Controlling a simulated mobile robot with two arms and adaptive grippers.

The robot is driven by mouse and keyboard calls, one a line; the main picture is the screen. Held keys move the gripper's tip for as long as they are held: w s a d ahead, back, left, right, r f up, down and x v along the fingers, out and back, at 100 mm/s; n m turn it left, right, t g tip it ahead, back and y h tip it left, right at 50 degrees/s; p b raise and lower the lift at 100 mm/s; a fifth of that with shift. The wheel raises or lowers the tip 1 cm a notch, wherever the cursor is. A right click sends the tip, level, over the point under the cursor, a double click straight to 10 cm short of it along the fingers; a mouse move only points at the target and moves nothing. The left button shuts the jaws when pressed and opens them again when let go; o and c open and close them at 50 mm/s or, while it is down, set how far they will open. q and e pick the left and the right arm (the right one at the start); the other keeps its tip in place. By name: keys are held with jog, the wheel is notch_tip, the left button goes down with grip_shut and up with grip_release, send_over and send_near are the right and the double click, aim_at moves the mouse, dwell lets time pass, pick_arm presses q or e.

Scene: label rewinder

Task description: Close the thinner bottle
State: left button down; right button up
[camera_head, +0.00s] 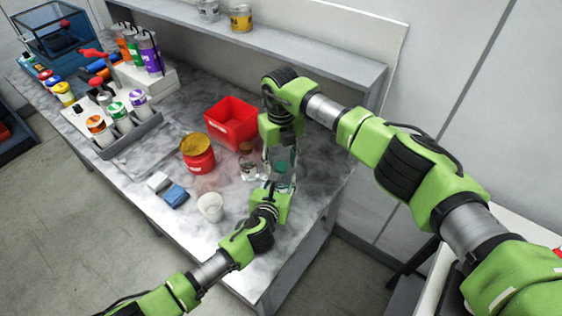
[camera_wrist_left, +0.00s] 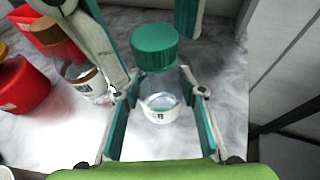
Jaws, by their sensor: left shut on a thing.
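A clear, thin bottle (camera_wrist_left: 160,105) with a pale label stands between the teal pads of my left gripper (camera_wrist_left: 160,125), which is shut on it. In the head view my left gripper (camera_head: 278,187) reaches it from the lower left. A green cap (camera_wrist_left: 155,47) is at the bottle's top; whether it is seated or turned tight cannot be told. My right gripper (camera_head: 283,145) comes down from above. In the left wrist view its fingers stand apart on either side of the cap, with a gap on the left. A wider bottle with a brown stopper (camera_head: 247,162) stands just left.
A red bin (camera_head: 231,121) and a red jar with a yellow lid (camera_head: 197,154) stand to the left. A white cup (camera_head: 210,207) and a blue sponge (camera_head: 175,195) are nearer the front. A grey shelf (camera_head: 290,40) runs behind. The table's right edge is close.

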jog(key=shift+r, duration=0.1)
notch_tip(320, 180, up, 12)
dwell(0.5)
pick_arm(q)
jog(key=c, duration=1.2)
grip_release()
jog(key=shift+c, duration=0.2)
jog(key=shift+s, duration=0.1)
jog(key=v, duration=1.1)
jog(key=shift+s+a, duration=0.15)
jog(key=shift+s, duration=0.25)
jog(key=shift+a, duration=0.1)
pick_arm(e)
jog(key=shift+a+f, duration=0.1)
jog(key=shift+f, duration=0.1)
